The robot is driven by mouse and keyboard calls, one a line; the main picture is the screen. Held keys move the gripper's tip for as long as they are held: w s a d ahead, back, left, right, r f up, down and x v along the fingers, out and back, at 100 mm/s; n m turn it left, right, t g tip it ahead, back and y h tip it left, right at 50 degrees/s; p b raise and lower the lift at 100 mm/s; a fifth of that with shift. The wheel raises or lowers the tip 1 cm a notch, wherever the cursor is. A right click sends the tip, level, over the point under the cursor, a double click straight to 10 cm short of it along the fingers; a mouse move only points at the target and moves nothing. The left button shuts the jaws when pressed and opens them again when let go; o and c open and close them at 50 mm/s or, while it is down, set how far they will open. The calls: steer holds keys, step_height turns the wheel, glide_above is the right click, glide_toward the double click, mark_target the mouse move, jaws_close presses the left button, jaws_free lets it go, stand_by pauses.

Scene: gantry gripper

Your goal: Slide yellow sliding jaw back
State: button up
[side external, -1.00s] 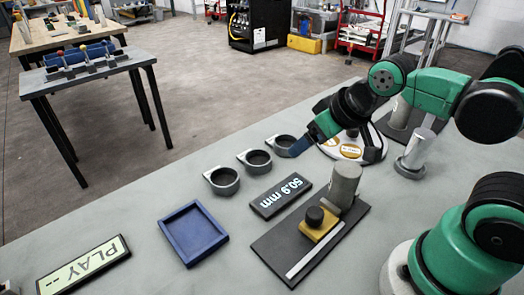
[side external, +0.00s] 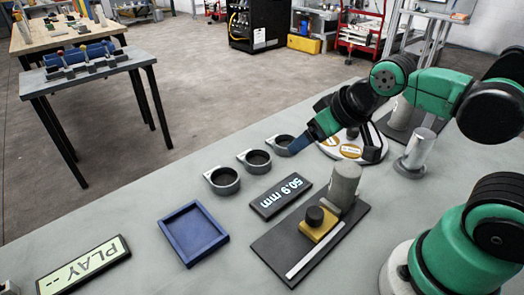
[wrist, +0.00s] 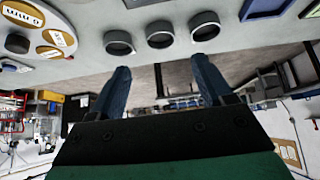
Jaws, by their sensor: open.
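The yellow sliding jaw (side external: 319,228) with a black knob (side external: 315,215) sits on a dark base plate (side external: 270,247) with a pale rail (side external: 315,250). A grey cylinder (side external: 345,182) stands upright at the plate's far end, with the jaw close beside it; I cannot tell whether they touch. My gripper (side external: 299,145) is above the table behind the plate, apart from the jaw. In the wrist view my gripper (wrist: 160,85) has its two blue fingers spread wide with nothing between them. The jaw does not show in the wrist view.
A display reading 50.9 mm (side external: 281,195) lies beside the plate. Three grey ring cups (side external: 223,181) stand in a row behind it. A blue tray (side external: 193,233) and a PLAY panel (side external: 84,268) lie to the left. A round white disc (side external: 345,152) is near my gripper.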

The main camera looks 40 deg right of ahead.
stand_by(0.5)
steer(key=n+g, duration=0.2)
steer(key=g, duration=0.4)
glide_above(315, 211)
steer(key=f, duration=0.4)
steer(key=shift+w, duration=0.3)
steer(key=shift+s+f+g, duration=0.35)
steer(key=shift+g, duration=0.25)
steer(key=shift+f, duration=2.6)
jaws_close()
